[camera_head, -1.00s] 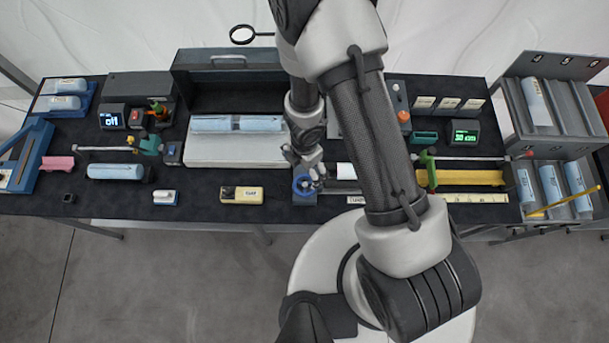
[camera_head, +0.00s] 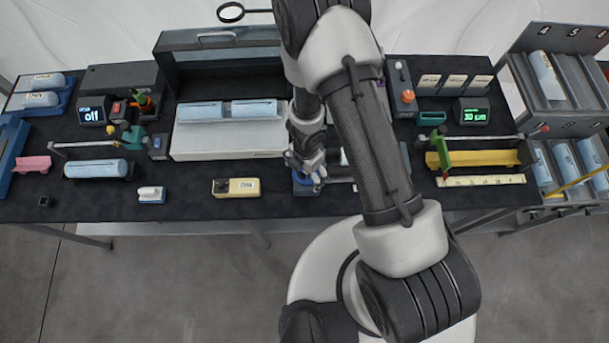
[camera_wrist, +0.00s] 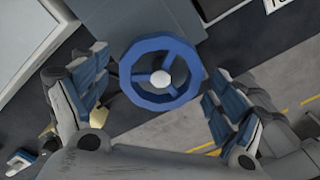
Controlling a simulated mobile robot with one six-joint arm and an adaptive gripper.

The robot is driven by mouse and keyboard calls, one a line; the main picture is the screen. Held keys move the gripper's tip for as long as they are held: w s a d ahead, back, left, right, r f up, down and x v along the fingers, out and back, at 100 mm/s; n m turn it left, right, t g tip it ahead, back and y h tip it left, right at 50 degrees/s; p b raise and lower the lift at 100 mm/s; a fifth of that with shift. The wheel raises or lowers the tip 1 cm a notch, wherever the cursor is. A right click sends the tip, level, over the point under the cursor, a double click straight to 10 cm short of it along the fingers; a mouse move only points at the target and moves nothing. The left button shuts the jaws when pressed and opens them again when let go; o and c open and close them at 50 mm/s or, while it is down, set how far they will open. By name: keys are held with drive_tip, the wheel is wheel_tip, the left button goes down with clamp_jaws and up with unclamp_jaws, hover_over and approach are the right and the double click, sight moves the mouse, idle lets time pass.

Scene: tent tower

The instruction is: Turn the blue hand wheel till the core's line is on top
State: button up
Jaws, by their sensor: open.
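The blue hand wheel (camera_wrist: 160,101), a ring with three spokes and a pale hub, sits in the middle of the wrist view. It is on a grey-blue block (camera_wrist: 163,22). My gripper (camera_wrist: 160,112) is open, with one finger on each side of the wheel and a gap to it on both sides. In the head view my gripper (camera_head: 306,172) is over the wheel (camera_head: 299,180) and partly covers it. The core and its line cannot be made out; my arm hides the area right of the wheel.
A white tray (camera_head: 228,149) with two blue rolls (camera_head: 205,111) stands left of the wheel. A yellow tester (camera_head: 222,188) lies at the front edge. On the right are a yellow rail (camera_head: 490,158), a ruler (camera_head: 485,181) and a rack of rolls (camera_head: 525,85).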

drive_tip(key=shift+f, duration=0.25)
drive_tip(key=shift+c, duration=0.3)
drive_tip(key=c, duration=1)
drive_tip(key=shift+m, duration=0.8)
drive_tip(key=o, duration=1.1)
drive_tip(key=shift+c, duration=0.2)
